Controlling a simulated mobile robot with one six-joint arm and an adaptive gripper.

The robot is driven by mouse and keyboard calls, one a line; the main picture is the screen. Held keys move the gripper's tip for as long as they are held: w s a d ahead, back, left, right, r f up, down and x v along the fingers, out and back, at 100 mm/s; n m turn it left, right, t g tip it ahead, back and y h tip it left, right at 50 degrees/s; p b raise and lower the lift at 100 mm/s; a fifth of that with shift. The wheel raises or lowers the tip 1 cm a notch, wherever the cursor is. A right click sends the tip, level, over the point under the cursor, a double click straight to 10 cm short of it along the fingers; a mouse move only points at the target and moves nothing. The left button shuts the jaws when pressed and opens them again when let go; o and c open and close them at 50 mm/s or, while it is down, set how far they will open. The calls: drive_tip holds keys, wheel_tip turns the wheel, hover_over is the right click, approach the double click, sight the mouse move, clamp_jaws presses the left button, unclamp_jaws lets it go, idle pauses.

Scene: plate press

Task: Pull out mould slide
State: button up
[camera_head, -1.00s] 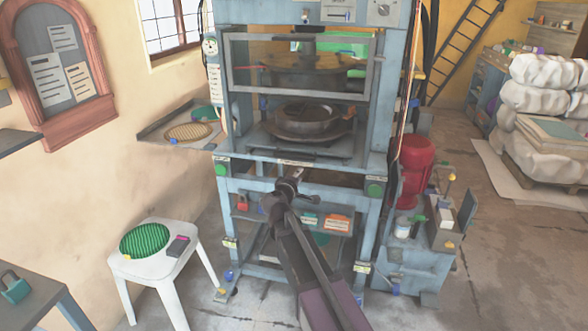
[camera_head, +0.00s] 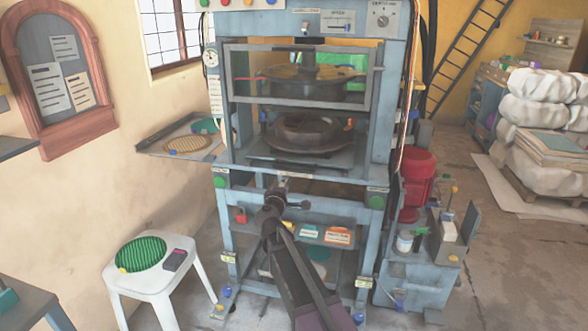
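The blue press frame stands in the middle of the head view. The mould slide (camera_head: 258,163) is a flat dark plate inside its lower opening. A round dark mould (camera_head: 306,135) sits on it, below the upper plate. My gripper (camera_head: 283,181) is in front of the press, with its tip overlapping the front edge of the slide bay in the picture. The tip is small and dark, so I cannot tell whether the fingers are open or touch anything. Any slide handle behind it is hidden.
A clear framed guard (camera_head: 366,77) is across the upper press opening. A side tray (camera_head: 150,148) juts out at left, above a white stool (camera_head: 190,250) with a green round pad. A red motor (camera_head: 414,180) stands close at right. Open floor lies farther right.

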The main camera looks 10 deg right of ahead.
sight(294, 168)
drive_tip(key=x, duration=1.3)
drive_tip(key=shift+s, duration=0.1)
clamp_jaws()
